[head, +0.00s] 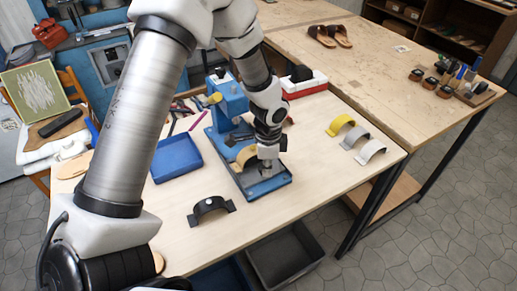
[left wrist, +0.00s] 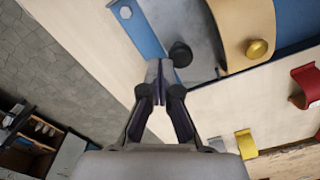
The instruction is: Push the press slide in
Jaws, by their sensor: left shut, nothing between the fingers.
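The blue press (head: 228,108) stands on the light wooden table. The grey metal press slide (left wrist: 196,28) lies on its blue base (left wrist: 146,36), with a dark round knob (left wrist: 180,54) near its front edge. A tan strap (left wrist: 243,22) with a brass stud lies across the slide; it also shows in the head view (head: 245,155). My left gripper (left wrist: 160,76) is shut and empty, pointing down at the front end of the slide, with its tips close beside the knob. Whether they touch cannot be told. In the head view, my left gripper (head: 267,165) hides part of the slide.
A black strap (head: 211,207) lies in front of the press, and a blue tray (head: 176,158) to its left. Yellow (head: 340,124), white and grey straps lie to the right. A grey bin (head: 284,258) is below the table edge.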

